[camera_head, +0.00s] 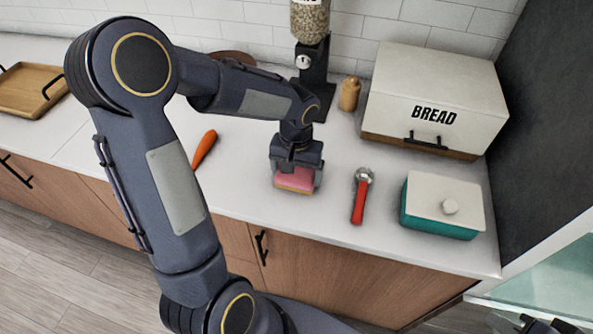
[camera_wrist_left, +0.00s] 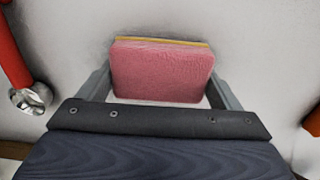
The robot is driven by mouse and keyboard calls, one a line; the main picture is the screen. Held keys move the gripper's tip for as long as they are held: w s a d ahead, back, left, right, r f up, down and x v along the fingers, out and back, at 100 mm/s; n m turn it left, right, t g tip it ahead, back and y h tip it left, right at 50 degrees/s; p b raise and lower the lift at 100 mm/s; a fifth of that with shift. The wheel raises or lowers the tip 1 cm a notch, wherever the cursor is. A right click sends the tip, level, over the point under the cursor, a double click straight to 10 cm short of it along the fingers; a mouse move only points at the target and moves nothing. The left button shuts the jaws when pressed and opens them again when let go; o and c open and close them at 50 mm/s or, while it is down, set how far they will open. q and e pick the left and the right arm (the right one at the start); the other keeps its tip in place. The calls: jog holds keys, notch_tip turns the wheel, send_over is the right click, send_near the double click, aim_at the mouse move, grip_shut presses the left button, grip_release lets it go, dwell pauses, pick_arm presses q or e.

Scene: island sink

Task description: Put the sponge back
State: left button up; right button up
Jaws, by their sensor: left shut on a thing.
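My left gripper (camera_head: 296,182) points down at the counter and is shut on a pink sponge (camera_head: 295,177) with a yellow layer. In the left wrist view the sponge (camera_wrist_left: 161,72) sits between the two fingers of my left gripper (camera_wrist_left: 160,92). The sponge is at or just above the white counter, near its front edge; I cannot tell if it touches. The dark tip of my right gripper (camera_head: 548,324) shows at the bottom right corner, mostly cut off, with its jaws unclear.
A red-handled tool (camera_head: 360,196) lies right of the sponge. A teal box with a white lid (camera_head: 442,205), a bread box (camera_head: 433,98) and a small wooden shaker (camera_head: 349,94) stand further right. A dark dispenser (camera_head: 314,75) stands behind.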

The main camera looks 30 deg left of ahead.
aim_at(297, 172)
pick_arm(q)
jog(key=shift+f, duration=0.2)
jog(key=o, duration=0.8)
notch_tip(297, 172, up, 12)
jog(key=s+d+t+h, duration=0.2)
jog(key=s, duration=0.6)
jog(key=s+d+m+t+h, duration=0.1)
jog(key=s+d+t, duration=0.1)
jog(key=s, duration=0.7)
jog(key=shift+s+d+f+t+h, duration=0.15)
jog(key=shift+s+f+t+h, duration=0.2)
jog(key=shift+t, duration=0.45)
jog(key=shift+w, duration=0.1)
